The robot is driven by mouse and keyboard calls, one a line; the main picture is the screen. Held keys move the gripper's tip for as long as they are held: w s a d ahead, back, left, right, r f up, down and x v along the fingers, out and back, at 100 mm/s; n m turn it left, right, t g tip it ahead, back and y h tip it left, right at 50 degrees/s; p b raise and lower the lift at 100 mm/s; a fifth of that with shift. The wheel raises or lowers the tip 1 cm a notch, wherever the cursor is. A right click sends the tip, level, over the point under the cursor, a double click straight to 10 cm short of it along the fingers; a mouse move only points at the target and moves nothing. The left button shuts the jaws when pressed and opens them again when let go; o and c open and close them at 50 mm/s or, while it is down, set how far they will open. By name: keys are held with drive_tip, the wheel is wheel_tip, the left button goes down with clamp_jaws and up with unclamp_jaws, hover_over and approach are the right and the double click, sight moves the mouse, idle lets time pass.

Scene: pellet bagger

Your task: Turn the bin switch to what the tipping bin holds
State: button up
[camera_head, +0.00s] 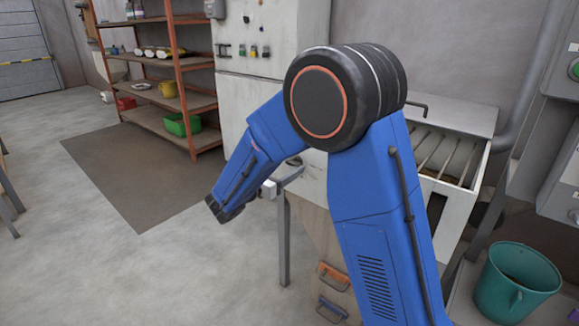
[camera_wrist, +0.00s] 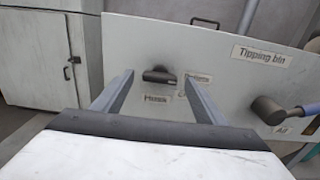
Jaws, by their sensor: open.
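In the wrist view a small dark switch knob (camera_wrist: 158,75) sits on a white panel (camera_wrist: 225,45). One label (camera_wrist: 155,98) below it seems to read "Husk"; another (camera_wrist: 198,79) to its right is too blurred to read surely. A "Tipping bin" label (camera_wrist: 261,55) is higher on the right. My gripper (camera_wrist: 158,80) is open, its two grey fingers to the left and right of the knob in the picture. I cannot tell how near they are. In the head view my gripper (camera_head: 290,180) shows partly behind my arm; the knob is hidden there.
A dark round-ended lever (camera_wrist: 270,110) with a blue part stands right of the knob. In the head view a slatted open hopper (camera_head: 470,195) is behind my arm, and a teal bucket (camera_head: 518,285) is at lower right.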

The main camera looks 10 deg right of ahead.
drive_tip(key=shift+x, duration=1.05)
drive_tip(key=c, duration=1.1)
drive_tip(key=shift+o, duration=0.2)
drive_tip(key=shift+m, duration=0.3)
drive_tip(key=m, duration=0.4)
drive_tip(key=shift+s+m, duration=0.1)
drive_tip(key=shift+m, duration=1.9)
drive_tip(key=shift+f, duration=0.1)
